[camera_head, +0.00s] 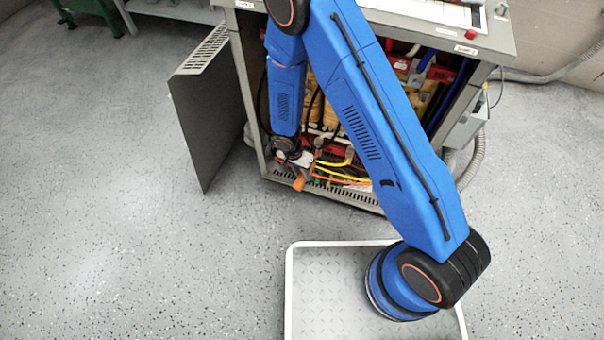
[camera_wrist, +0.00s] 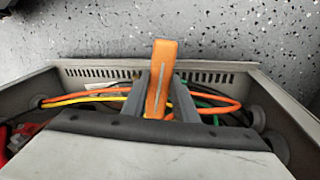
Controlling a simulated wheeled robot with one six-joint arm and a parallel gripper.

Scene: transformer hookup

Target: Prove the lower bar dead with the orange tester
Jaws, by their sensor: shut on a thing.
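The orange tester (camera_wrist: 163,62) stands up between the two grey fingers of my gripper (camera_wrist: 160,98) in the wrist view. My gripper is shut on it. In the head view, the tester (camera_head: 299,184) shows as a small orange piece at the lower front left of the open cabinet, just below my gripper (camera_head: 303,162). I cannot pick out the lower bar for sure; my arm covers much of the cabinet's inside. I cannot tell whether the tester touches anything.
The cabinet door (camera_head: 208,115) stands open on the left. Yellow and orange cables (camera_head: 343,174) run along the cabinet's bottom; an orange cable (camera_wrist: 222,103) passes close to the fingers in the wrist view.

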